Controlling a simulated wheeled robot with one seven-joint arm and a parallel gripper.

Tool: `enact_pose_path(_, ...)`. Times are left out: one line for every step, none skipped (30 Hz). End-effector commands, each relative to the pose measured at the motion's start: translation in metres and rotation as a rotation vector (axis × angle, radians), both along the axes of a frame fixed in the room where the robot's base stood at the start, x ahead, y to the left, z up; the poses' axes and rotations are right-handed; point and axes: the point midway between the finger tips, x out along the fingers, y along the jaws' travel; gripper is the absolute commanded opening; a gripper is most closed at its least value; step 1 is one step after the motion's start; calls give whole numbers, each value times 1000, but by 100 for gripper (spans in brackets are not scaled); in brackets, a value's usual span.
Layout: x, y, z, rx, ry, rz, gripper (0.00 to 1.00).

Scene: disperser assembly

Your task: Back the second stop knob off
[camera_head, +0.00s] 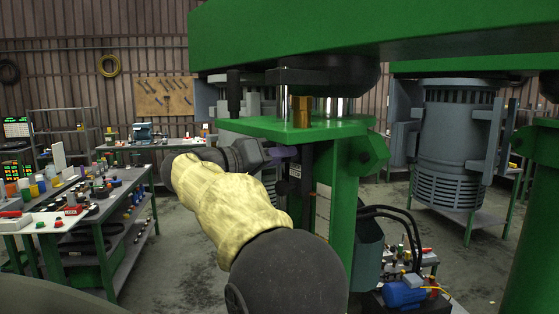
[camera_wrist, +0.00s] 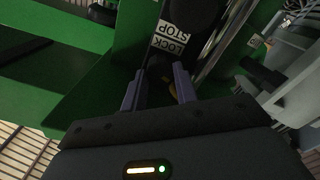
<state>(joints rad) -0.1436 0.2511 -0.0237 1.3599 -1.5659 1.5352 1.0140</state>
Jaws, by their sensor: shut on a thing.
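My gripper (camera_head: 284,153) is just under the green plate (camera_head: 262,127) of the machine, seen from the side in the head view. In the wrist view its two purple fingers (camera_wrist: 158,88) stand a little apart, on either side of a dark part. I take this to be the stop knob; it is too dark to make out its shape. A white label reading "LOCK STOP" (camera_wrist: 170,37) is upside down on the dark body beyond the fingers. In the head view the fingers and plate hide the knob. I cannot tell which knob is the second one.
A brass fitting (camera_head: 302,112) stands on the plate above my gripper. A green upright (camera_head: 344,205) stands close to its right, and a large green beam (camera_head: 350,35) crosses overhead. Black hoses (camera_head: 398,214) curve at lower right. A cluttered workbench (camera_head: 85,215) stands to the left.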

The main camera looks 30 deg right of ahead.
Motion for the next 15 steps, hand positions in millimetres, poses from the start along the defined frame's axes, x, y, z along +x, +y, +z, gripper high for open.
enact_pose_path(0,1,1,-9,41,3,7)
enact_pose_path(1,1,1,-14,70,3,7)
enact_pose_path(1,1,1,-20,107,3,7)
enact_pose_path(1,1,1,-24,135,3,7)
enact_pose_path(1,1,1,-29,164,3,7)
enact_pose_path(1,1,1,-34,201,3,7)
enact_pose_path(1,1,1,-39,230,2,7)
enact_pose_path(1,1,2,-43,257,2,7)
enact_pose_path(1,1,2,-50,295,2,7)
enact_pose_path(1,1,2,-54,324,3,7)
enact_pose_path(1,1,2,-59,352,2,7)
enact_pose_path(1,1,2,-65,390,2,7)
enact_pose_path(1,1,2,-70,418,2,7)
enact_pose_path(1,1,2,-75,447,3,7)
enact_pose_path(1,1,2,-80,484,3,7)
